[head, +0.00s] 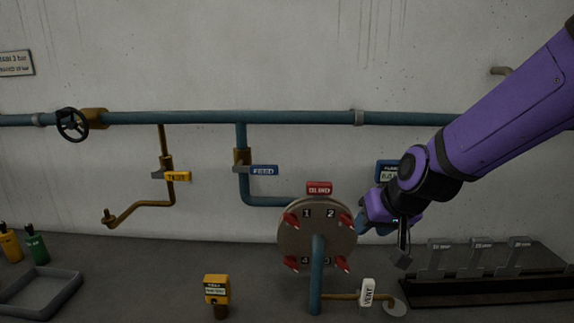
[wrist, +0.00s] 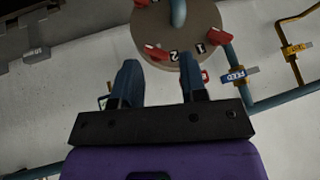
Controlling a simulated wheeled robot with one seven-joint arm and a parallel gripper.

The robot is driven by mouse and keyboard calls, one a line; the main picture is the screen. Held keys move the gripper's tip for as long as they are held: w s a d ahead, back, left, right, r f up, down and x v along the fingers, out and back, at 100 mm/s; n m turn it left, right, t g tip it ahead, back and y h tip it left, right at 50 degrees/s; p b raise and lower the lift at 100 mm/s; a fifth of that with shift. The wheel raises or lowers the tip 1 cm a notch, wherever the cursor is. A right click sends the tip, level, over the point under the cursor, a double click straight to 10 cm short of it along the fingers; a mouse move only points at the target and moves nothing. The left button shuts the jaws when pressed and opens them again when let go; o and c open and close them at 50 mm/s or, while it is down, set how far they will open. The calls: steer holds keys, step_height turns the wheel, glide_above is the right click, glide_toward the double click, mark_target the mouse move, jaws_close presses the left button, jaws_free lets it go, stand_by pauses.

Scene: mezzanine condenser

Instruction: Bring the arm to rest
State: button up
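My purple arm (head: 510,105) reaches in from the upper right in the head view. My gripper (head: 366,220) is at the right edge of a round numbered disc (head: 318,222), close to the red lever by number 2 (head: 347,220). I cannot tell whether they touch. In the wrist view the two blue fingers of my gripper (wrist: 158,70) stand apart, with nothing held between them. The disc (wrist: 190,25) and its red levers lie beyond the fingertips in that view.
A blue pipe (head: 300,117) runs along the wall, with a yellow-tagged valve (head: 178,176) and a blue FEED valve (head: 264,170). A white VENT tag (head: 367,292) and yellow box (head: 216,290) stand in front. A dark rack (head: 490,290) is at right, a grey tray (head: 40,292) at left.

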steer(key=s+d+r+h, duration=0.1)
steer(key=s+d+r, duration=0.3)
steer(key=s, duration=0.2)
steer(key=s+d+r+h, duration=0.1)
steer(key=s+d+r, duration=0.3)
steer(key=s, duration=0.3)
steer(key=s+d+r+m+g, duration=0.1)
steer(key=s+d+r, duration=0.2)
steer(key=s+d, duration=0.2)
steer(key=shift+s+d+r+h, duration=0.15)
steer(key=shift+s+r+h, duration=0.25)
steer(key=shift+s, duration=0.85)
